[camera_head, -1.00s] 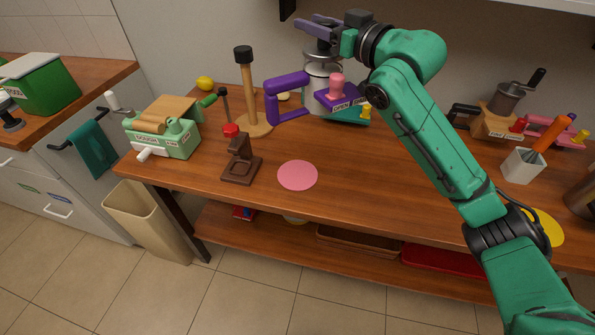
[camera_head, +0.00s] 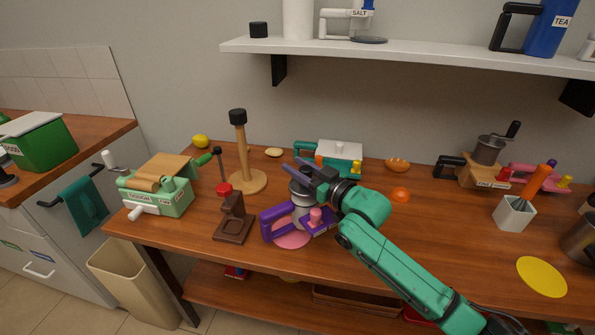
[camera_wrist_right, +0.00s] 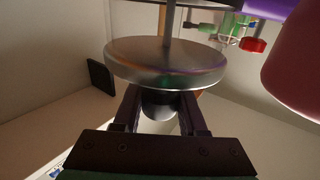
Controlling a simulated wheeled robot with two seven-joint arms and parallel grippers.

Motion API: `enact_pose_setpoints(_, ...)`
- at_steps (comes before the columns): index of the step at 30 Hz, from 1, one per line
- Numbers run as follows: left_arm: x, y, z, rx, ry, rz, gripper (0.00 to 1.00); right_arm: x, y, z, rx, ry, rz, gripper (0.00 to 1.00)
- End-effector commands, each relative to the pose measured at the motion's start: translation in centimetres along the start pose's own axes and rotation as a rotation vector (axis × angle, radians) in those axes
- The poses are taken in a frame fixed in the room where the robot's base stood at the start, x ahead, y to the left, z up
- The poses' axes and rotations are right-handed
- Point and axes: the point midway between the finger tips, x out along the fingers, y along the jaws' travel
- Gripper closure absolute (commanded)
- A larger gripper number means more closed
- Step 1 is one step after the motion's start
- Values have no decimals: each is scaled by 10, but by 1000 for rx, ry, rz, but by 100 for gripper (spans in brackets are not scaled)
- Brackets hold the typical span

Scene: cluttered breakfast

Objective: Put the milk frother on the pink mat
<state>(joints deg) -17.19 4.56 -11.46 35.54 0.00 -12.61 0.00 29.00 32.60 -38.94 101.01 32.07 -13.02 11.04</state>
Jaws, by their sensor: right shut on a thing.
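The milk frother (camera_head: 300,207) has a grey metal body, a purple handle on its left and a purple base part with a pink knob. It is upright over the pink mat (camera_head: 291,241), a flat round disc near the table's front, and covers much of it. I cannot tell whether its underside touches the mat. My right gripper (camera_head: 313,172) is shut on the frother's top. In the right wrist view the frother's round metal lid (camera_wrist_right: 165,63) fills the middle, with its dark knob between the fingers. My left gripper is not in view.
A brown stand with a red top (camera_head: 233,218) is close left of the mat. A wooden post (camera_head: 242,155) stands behind it, and a green dough machine (camera_head: 160,190) is farther left. A yellow mat (camera_head: 541,277) lies at right. A shelf (camera_head: 400,56) overhangs the back.

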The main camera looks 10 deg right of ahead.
Motion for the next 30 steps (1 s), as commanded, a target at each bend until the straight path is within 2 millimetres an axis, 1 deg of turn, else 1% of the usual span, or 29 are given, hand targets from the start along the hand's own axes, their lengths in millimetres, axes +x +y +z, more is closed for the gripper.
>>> enact_pose_setpoints(1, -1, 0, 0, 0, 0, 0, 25, 0, 0, 7, 0, 1, 0, 100)
enact_pose_setpoints(3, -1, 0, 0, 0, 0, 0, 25, 0, 0, 13, -1, 2, 1, 100)
enact_pose_setpoints(9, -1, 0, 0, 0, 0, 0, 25, 0, 0, 13, -2, 4, 0, 100)
enact_pose_setpoints(10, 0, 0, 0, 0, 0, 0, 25, 0, 0, 15, -1, 1, 1, 55)
enact_pose_setpoints(11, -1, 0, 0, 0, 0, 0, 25, 0, 0, 15, -1, 1, 0, 44)
enact_pose_setpoints(12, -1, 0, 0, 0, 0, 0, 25, 0, 0, 15, -1, 1, 1, 29)
enact_pose_setpoints(23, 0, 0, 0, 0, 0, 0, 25, -3, 0, 15, -1, 1, 1, 29)
enact_pose_setpoints(26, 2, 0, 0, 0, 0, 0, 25, -13, 1, 16, 0, 0, 2, 29)
enact_pose_setpoints(29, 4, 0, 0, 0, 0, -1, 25, -33, 0, 17, -2, -2, 0, 29)
enact_pose_setpoints(30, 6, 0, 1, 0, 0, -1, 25, -42, 1, 18, -1, -4, 2, 29)
